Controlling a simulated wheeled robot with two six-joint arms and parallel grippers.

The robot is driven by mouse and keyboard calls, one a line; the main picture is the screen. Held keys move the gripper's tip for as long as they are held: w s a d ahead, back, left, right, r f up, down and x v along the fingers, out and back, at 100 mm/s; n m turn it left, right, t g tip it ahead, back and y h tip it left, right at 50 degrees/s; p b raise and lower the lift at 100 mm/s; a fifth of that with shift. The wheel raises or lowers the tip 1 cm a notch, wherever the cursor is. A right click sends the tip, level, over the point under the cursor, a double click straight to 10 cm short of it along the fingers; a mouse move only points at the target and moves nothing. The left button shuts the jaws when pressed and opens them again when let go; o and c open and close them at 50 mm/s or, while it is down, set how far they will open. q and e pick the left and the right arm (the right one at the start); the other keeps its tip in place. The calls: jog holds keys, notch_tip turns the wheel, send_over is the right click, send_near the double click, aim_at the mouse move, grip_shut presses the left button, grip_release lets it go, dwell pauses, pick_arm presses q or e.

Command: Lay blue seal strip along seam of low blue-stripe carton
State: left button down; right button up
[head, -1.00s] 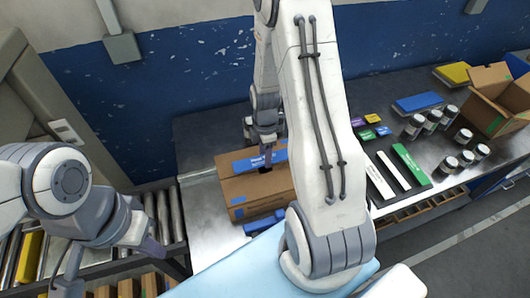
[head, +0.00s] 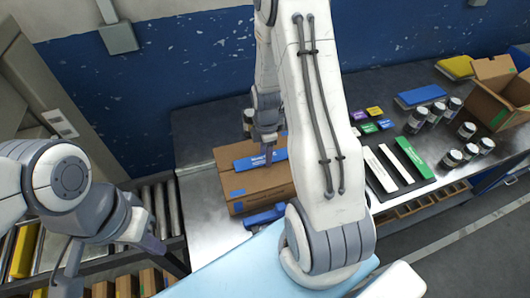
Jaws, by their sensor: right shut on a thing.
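The low carton (head: 229,184) is brown cardboard with small blue marks and lies on the metal bench. A blue strip with white lettering (head: 246,162) lies across its top; I cannot tell whether it touches the carton along its length. My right gripper (head: 267,151) points down and is shut on the strip near its right part. My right arm hides the carton's right end. My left gripper (head: 151,243) is off to the left over the roller conveyor, away from the carton; its jaw opening is unclear.
Another blue item (head: 262,217) lies in front of the carton, partly behind my arm. To the right are a dark tray (head: 404,177) with white and green strips, several small coloured blocks, jars (head: 418,119) and an open box (head: 497,104). The bench left of the carton is clear.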

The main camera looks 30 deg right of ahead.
jog(key=shift+f, duration=0.3)
dwell(0.5)
jog(key=o, duration=1.4)
jog(key=shift+c, duration=0.2)
notch_tip(320, 180, up, 10)
jog(key=b, duration=0.1)
jog(key=shift+r+b, duration=0.25)
jog(key=shift+b, duration=0.05)
jog(key=s+a+r+m, duration=0.2)
jog(key=s+a+r, duration=0.1)
jog(key=a, duration=0.6)
jog(key=s+a+r+m, duration=0.1)
jog(key=s+a+r, duration=0.2)
jog(key=a, duration=0.5)
jog(key=s+a+r+m, duration=0.1)
jog(key=s+a+m, duration=0.1)
jog(key=s+a, duration=0.2)
jog(key=s+a+r+m+y, duration=0.1)
jog(key=s+a, duration=0.3)
jog(key=s, duration=0.5)
jog(key=shift+r+m, duration=0.35)
jog(key=shift+m, duration=0.55)
